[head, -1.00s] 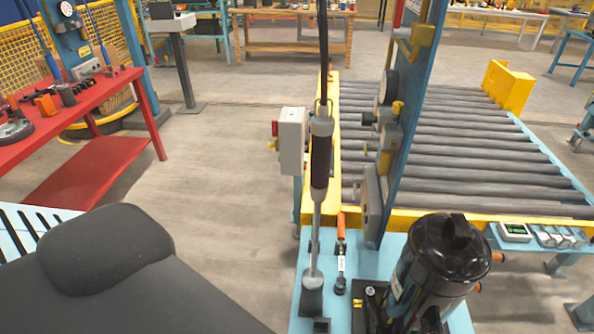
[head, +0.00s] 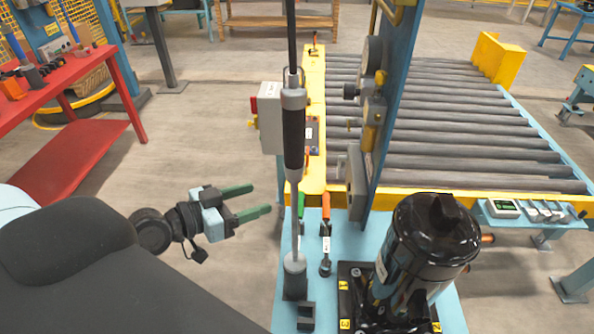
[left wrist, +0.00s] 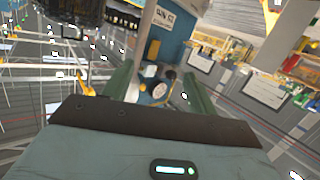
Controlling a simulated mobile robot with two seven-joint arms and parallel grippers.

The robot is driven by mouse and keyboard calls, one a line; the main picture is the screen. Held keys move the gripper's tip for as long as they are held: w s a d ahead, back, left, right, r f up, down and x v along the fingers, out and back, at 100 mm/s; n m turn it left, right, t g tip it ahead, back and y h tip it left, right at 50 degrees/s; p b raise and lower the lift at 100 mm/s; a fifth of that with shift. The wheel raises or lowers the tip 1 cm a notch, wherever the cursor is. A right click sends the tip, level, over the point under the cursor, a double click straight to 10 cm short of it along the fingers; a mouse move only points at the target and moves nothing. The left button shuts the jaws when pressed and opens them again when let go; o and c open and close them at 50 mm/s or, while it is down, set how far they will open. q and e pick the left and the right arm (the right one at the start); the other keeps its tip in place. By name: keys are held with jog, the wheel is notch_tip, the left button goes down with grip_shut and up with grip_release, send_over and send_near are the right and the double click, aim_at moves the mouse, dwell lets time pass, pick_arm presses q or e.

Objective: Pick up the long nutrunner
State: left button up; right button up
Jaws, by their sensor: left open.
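The long nutrunner (head: 294,140) stands upright in the head view, with a black grip and a long thin grey shaft. A dark cable runs up from its top. Its lower end is at a grey holder (head: 295,279) on the light blue bench. My left gripper (head: 260,199) is open and empty, left of the shaft and apart from it, with its green fingers pointing right. The fingers also show spread in the left wrist view (left wrist: 160,85), where I cannot make out the nutrunner. My right gripper is not in view.
A black cylindrical compressor (head: 425,250) stands right of the nutrunner. A blue post (head: 392,110) with gauges rises behind it, beside a roller conveyor (head: 455,130). A grey box (head: 270,118) is behind the nutrunner. A red table (head: 75,150) is at left; the floor between is clear.

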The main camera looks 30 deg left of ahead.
aim_at(294, 143)
pick_arm(q)
jog(key=w+d+r+m+h, duration=0.2)
jog(key=d+r+m+h, duration=0.1)
jog(key=r, duration=1)
jog(key=shift+w+d+h, duration=0.2)
jog(key=shift+d+h, duration=0.1)
jog(key=shift+h, duration=0.3)
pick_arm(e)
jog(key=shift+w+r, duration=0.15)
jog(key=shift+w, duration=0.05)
pick_arm(q)
jog(key=shift+m, duration=0.3)
jog(key=p+x, duration=0.1)
jog(key=x, duration=0.2)
jog(key=p+x, duration=0.1)
jog(key=shift+w+d+r+p, duration=0.1)
jog(key=shift+d+r+p, duration=0.05)
jog(key=shift+r+p, duration=0.2)
jog(key=shift+w+d+f, duration=0.25)
jog(key=shift+w+d, duration=0.05)
jog(key=shift+w, duration=0.05)
jog(key=shift+f, duration=0.1)
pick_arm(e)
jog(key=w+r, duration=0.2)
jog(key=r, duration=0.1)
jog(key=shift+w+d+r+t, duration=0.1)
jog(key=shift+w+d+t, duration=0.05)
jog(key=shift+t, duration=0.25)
pick_arm(q)
grip_shut()
